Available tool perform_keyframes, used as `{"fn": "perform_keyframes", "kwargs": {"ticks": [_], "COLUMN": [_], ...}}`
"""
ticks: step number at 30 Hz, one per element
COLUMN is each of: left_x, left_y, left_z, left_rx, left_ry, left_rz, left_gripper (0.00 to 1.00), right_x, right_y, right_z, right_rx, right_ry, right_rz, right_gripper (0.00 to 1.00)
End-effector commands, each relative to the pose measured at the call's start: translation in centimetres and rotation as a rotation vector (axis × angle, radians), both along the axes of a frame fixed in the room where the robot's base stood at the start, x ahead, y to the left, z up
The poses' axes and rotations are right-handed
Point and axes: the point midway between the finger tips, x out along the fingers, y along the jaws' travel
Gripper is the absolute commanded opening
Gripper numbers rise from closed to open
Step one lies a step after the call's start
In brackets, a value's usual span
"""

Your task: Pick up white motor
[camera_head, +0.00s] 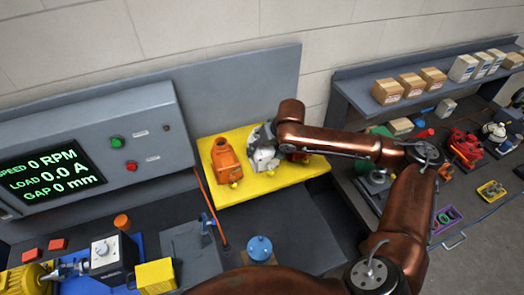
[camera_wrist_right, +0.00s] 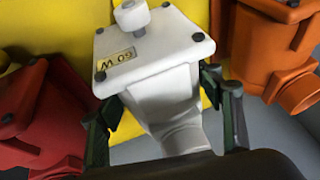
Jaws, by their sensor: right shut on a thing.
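The white motor (camera_head: 264,155) is on or just above the yellow board (camera_head: 262,188) in the head view; I cannot tell whether it touches. In the head view the right gripper (camera_head: 279,149) partly covers the motor. My left gripper is not in view.
An orange motor (camera_head: 225,160) stands close beside the white one. It also shows in the wrist view (camera_wrist_right: 270,50), with a red motor (camera_wrist_right: 38,115) on the other side. A grey control panel (camera_head: 100,140) stands at left. A side bench (camera_head: 420,105) holds several boxes.

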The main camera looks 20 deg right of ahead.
Motion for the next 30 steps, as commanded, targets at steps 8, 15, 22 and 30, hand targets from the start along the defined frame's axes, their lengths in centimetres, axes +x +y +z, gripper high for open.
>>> {"fn": "perform_keyframes", "kwargs": {"ticks": [8, 15, 22, 30], "left_x": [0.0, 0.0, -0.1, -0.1], "left_y": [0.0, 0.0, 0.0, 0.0], "left_z": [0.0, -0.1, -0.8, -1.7], "left_rx": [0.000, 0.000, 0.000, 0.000], "left_ry": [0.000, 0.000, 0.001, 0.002], "left_rz": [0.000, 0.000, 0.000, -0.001], "left_gripper": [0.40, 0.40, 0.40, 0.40], "right_x": [0.3, 0.3, 0.3, -2.0], "right_y": [0.0, 0.0, 0.0, 1.0], "right_z": [0.5, 0.6, 2.4, 6.5], "right_rx": [0.000, 0.000, 0.001, 0.001], "right_ry": [-0.012, -0.011, -0.015, -0.017], "right_rz": [0.000, 0.000, 0.000, 0.003], "right_gripper": [0.02, 0.02, 0.02, 0.02]}}
